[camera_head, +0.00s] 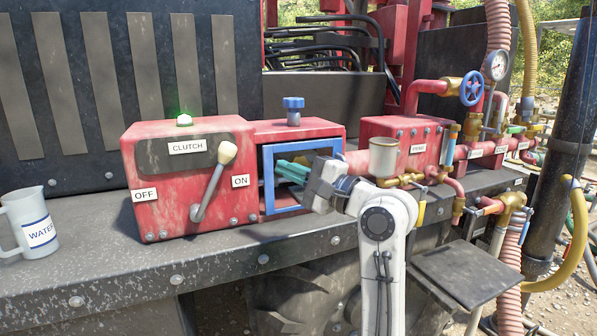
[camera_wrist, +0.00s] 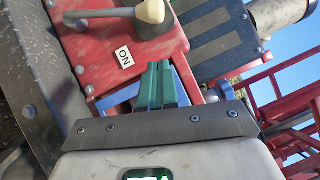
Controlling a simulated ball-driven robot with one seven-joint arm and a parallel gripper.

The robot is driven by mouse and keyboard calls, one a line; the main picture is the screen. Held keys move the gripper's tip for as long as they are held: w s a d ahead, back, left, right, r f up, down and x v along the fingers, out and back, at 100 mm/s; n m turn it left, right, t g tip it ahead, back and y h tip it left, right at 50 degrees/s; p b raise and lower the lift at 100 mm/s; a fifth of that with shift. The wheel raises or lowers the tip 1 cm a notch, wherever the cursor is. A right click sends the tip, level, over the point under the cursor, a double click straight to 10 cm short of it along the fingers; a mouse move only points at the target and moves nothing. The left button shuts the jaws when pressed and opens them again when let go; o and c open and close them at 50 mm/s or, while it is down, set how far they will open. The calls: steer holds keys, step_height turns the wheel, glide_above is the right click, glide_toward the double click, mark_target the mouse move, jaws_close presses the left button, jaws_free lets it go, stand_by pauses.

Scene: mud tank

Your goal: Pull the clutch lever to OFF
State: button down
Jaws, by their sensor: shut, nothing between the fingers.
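The clutch lever (camera_head: 213,182) has a grey shaft and a cream knob. It stands on the front of a red clutch box (camera_head: 170,207) and leans right, with the knob toward the ON label (camera_head: 240,181). The OFF label (camera_head: 145,195) is at the box's left side. A green lamp (camera_head: 184,119) is lit on top. My gripper (camera_head: 291,170) is shut and empty, with green fingers, in front of the blue-framed opening right of the lever, apart from it. In the wrist view, the lever knob (camera_wrist: 152,11) is at the top, beyond the green fingertips (camera_wrist: 160,68).
A water jug (camera_head: 31,222) stands on the ledge at far left. A blue frame (camera_head: 268,180) and a blue-capped post (camera_head: 293,110) are right of the clutch box. Red pipes and a cup (camera_head: 383,157) stand further right. The ledge before the clutch box is clear.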

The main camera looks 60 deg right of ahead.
steer(key=w+a+r+p, duration=0.1)
steer(key=w+a+r, duration=0.1)
steer(key=w, duration=0.5)
steer(key=shift+w+a+p, duration=0.3)
steer(key=shift+w+p, duration=0.05)
steer(key=shift+w, duration=0.1)
